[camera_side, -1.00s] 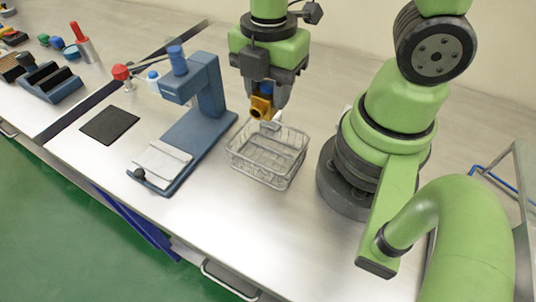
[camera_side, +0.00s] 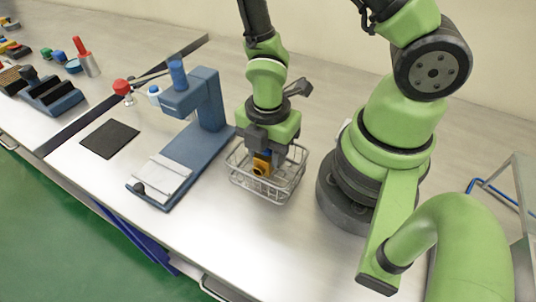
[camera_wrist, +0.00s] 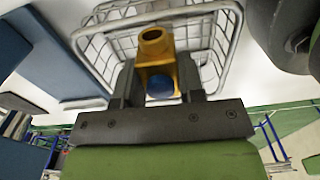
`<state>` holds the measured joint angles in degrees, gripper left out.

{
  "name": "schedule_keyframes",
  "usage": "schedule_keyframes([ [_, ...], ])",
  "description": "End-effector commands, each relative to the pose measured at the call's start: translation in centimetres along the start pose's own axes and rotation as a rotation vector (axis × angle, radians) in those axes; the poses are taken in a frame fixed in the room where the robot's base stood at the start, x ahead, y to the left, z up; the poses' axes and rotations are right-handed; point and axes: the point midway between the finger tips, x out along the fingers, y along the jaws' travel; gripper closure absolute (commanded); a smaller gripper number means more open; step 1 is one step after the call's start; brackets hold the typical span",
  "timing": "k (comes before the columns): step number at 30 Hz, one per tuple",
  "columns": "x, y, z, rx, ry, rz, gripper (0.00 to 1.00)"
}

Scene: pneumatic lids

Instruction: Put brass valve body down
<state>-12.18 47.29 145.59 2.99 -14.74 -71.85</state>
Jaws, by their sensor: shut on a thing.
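The brass valve body (camera_side: 261,165) is a yellow-gold block with a round port and a blue part. My gripper (camera_side: 264,157) is shut on it, pointing down inside the wire basket (camera_side: 238,180). In the wrist view the valve body (camera_wrist: 154,50) sits between the fingers of my gripper (camera_wrist: 157,80), its round port facing up in the picture and its blue end towards the palm. The basket (camera_wrist: 226,30) surrounds it there. I cannot tell whether the valve body touches the basket floor.
A blue press stand (camera_side: 190,130) with a white plate is left of the basket. A black mat (camera_side: 109,138) lies farther left. A red-topped item (camera_side: 122,88) stands behind the mat. The bench in front of the basket is clear.

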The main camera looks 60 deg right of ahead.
Motion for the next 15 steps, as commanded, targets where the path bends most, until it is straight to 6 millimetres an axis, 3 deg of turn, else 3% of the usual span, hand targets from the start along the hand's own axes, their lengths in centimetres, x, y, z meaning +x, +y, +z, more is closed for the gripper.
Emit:
schedule_keyframes([
  [6, 1.7, 0.0, 0.0, -0.001, 0.000, -0.001, 1.00],
  [15, 1.8, 0.0, 0.0, -0.001, 0.000, 0.000, 1.00],
])
